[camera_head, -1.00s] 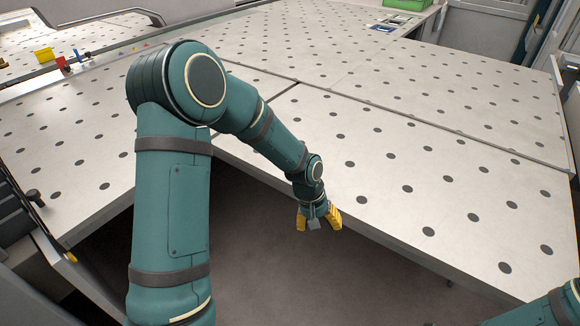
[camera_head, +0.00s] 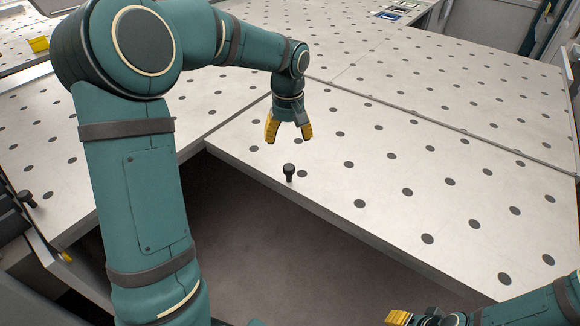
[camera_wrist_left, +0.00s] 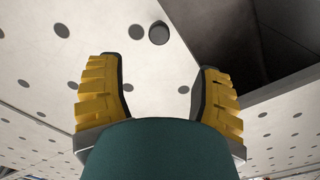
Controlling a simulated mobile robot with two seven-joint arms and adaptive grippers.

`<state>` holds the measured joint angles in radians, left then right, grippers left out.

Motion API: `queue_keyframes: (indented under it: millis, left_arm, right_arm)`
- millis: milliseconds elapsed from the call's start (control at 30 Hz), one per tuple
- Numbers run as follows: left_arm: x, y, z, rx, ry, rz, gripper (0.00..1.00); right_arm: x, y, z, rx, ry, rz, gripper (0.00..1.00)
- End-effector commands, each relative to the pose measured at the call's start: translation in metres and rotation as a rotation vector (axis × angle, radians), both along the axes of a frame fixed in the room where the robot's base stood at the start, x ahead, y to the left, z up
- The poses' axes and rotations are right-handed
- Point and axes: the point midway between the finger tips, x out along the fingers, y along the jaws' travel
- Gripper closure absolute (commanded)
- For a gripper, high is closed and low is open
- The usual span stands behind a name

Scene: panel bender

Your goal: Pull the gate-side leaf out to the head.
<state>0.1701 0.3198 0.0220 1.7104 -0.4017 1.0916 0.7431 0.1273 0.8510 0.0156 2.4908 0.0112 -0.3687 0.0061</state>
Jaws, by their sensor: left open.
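A perforated pale leaf (camera_head: 345,190) lies to the right of the dark gap, with a black knob (camera_head: 289,172) standing upright near its front-left edge. Another pale leaf (camera_head: 60,165) on the left bears a second black knob (camera_head: 27,198). Which leaf is the gate-side one I cannot tell. My left gripper (camera_head: 289,135) is open and empty, above and beyond the right leaf's knob. In the left wrist view the knob (camera_wrist_left: 159,33) shows past the spread yellow fingers, apart from them. My right gripper (camera_head: 398,318) is partly in view at the bottom edge.
A dark open gap (camera_head: 260,240) lies between the two leaves. A flat perforated table (camera_head: 450,80) extends behind them, past a seam. A yellow block (camera_head: 38,45) stands at the far left. The air around the knob is clear.

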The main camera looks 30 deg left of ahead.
Motion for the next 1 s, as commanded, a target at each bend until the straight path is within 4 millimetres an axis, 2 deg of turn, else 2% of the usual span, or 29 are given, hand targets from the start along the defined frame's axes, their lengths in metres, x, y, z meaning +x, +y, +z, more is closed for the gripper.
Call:
queue_keyframes:
  millis: [33, 300, 500, 700, 1000]
  left_arm:
    - [-0.001, 0.0, -0.012, -0.001, 0.006, -0.001, 0.34]
    - [-0.001, -0.001, -0.066, -0.002, 0.004, -0.002, 0.34]
    - [0.0, -0.001, -0.098, -0.002, 0.002, -0.002, 0.34]
    - [0.0, -0.001, -0.114, -0.002, 0.002, -0.002, 0.34]
    - [0.0, -0.001, -0.116, -0.002, -0.001, -0.002, 0.34]
  right_arm:
    - [-0.001, 0.0, -0.003, 0.0, 0.002, 0.001, 0.53]
    - [-0.003, 0.001, -0.011, 0.002, 0.007, 0.006, 0.53]
    - [-0.005, 0.001, -0.015, 0.002, 0.011, 0.008, 0.53]
    - [-0.005, 0.001, -0.017, 0.003, 0.012, 0.01, 0.53]
    - [-0.006, 0.001, -0.017, 0.003, 0.012, 0.01, 0.53]
